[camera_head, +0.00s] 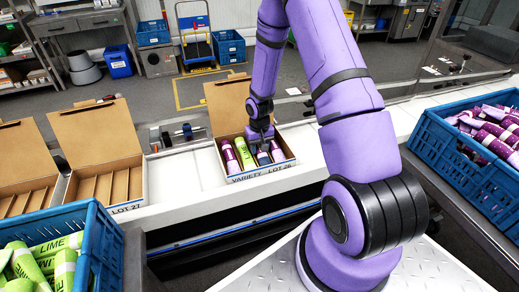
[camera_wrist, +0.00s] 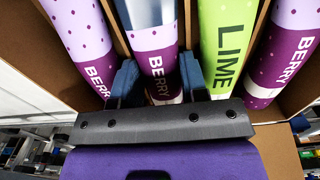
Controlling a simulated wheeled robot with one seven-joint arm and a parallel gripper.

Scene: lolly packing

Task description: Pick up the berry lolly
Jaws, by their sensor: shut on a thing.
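The open variety box (camera_head: 262,174), marked LOT 26, stands on the white counter with a row of lollies in cardboard slots. My gripper (camera_head: 262,145) reaches down into it from above. In the wrist view, its two dark blue fingers (camera_wrist: 158,78) are shut on the sides of a berry lolly (camera_wrist: 160,60), purple and pale with BERRY lettering. The held lolly is among the others in the row; I cannot tell whether it is lifted. A lime lolly (camera_wrist: 222,50) is directly beside it. Other berry lollies are at the left (camera_wrist: 80,40) and right (camera_wrist: 285,50) of the wrist view.
Two empty open boxes, one marked LOT 27 (camera_head: 128,208), stand to the left. A blue crate of lime lollies (camera_head: 104,240) is at front left. A blue crate of purple lollies (camera_head: 450,148) is at right. The variety box's raised lid (camera_head: 222,105) stands behind my gripper.

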